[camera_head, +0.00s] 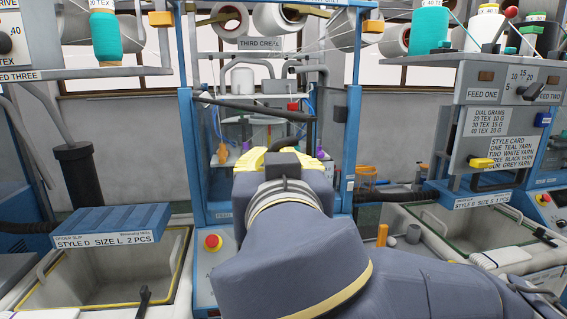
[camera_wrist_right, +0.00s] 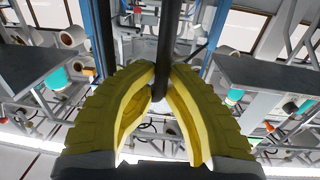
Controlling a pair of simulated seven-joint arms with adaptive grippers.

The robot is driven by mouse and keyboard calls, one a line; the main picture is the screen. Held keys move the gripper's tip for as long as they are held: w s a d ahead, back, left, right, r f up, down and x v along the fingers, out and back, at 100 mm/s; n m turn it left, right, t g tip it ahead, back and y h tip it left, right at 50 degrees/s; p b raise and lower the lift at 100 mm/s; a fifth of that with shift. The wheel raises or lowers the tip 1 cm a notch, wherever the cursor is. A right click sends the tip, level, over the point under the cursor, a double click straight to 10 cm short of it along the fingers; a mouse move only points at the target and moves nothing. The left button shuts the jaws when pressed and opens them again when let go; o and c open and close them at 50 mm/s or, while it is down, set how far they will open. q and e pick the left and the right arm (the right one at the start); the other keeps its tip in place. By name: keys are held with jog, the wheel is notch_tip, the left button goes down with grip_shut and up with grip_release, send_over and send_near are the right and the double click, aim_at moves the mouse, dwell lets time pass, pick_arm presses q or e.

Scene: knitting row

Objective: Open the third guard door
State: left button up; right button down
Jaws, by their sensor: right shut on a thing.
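The third machine, under the "THIRD CREEL" sign (camera_head: 262,43), stands at the centre with blue posts (camera_head: 190,150). Dark bars (camera_head: 255,106) cross its front. I cannot tell whether its guard door stands ajar. My right gripper (camera_head: 277,158) is in front of the machine, mostly hidden behind my own wrist; only its yellow fingers show. In the right wrist view the yellow fingers (camera_wrist_right: 160,95) are closed around a dark bar (camera_wrist_right: 165,45), seemingly the door's handle. My left gripper is not in view.
A blue "STYLE D" box (camera_head: 110,225) stands over an open bin (camera_head: 100,285) at left. Another bin (camera_head: 470,225) is at right. A red stop button (camera_head: 212,241) is left of my arm. Feed panels (camera_head: 500,85) hang at right.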

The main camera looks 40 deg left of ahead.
jog(key=c, duration=1.4)
grip_release()
jog(key=shift+a+r, duration=0.15)
jog(key=shift+r, duration=0.15)
jog(key=shift+w+r, duration=0.1)
jog(key=shift+r, duration=4.6)
